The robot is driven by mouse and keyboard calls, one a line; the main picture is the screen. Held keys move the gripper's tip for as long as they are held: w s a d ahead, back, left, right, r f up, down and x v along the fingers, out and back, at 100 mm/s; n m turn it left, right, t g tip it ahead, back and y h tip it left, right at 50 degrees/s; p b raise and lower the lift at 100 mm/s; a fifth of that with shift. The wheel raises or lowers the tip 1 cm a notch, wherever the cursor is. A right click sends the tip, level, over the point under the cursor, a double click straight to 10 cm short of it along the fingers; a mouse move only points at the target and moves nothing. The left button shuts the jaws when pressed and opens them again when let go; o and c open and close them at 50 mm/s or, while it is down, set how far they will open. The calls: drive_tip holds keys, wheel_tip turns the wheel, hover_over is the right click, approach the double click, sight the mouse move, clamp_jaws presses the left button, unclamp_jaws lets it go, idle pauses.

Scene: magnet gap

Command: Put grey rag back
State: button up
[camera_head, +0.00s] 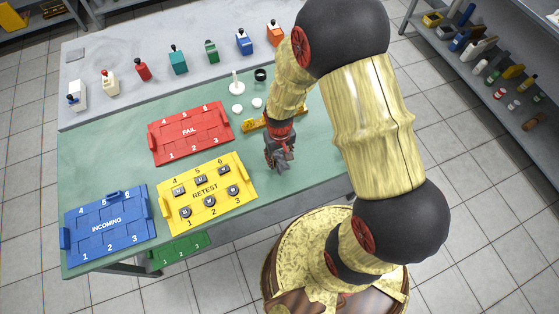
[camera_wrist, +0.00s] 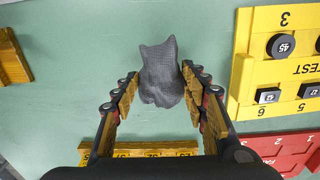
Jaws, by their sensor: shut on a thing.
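The grey rag (camera_wrist: 160,75) is a crumpled, dark grey cloth between the fingers of my gripper (camera_wrist: 161,82) in the wrist view. My gripper is shut on it, with the cloth bunched up between the fingertips. The green table top shows around and beyond the rag. In the head view my gripper (camera_head: 279,156) points down over the green table (camera_head: 300,172), right of the yellow RETEST tray. The rag is hard to tell apart from the dark fingers there.
The yellow RETEST tray (camera_head: 208,207) holds several dark pieces. The red FAIL tray (camera_head: 190,134), blue INCOMING tray (camera_head: 107,233) and a yellow rack (camera_head: 254,125) lie nearby. A yellow-brown block (camera_wrist: 12,58) shows in the wrist view.

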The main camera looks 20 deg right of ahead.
sight(279, 160)
drive_tip(key=shift+w+d+f, duration=0.15)
drive_tip(key=shift+w+f, duration=0.45)
drive_tip(key=shift+f, duration=0.2)
wheel_tip(279, 160, down, 3)
drive_tip(key=shift+w+f+b, duration=0.15)
drive_tip(key=shift+b, duration=0.5)
drive_tip(key=o, duration=1)
drive_tip(key=shift+o, duration=0.7)
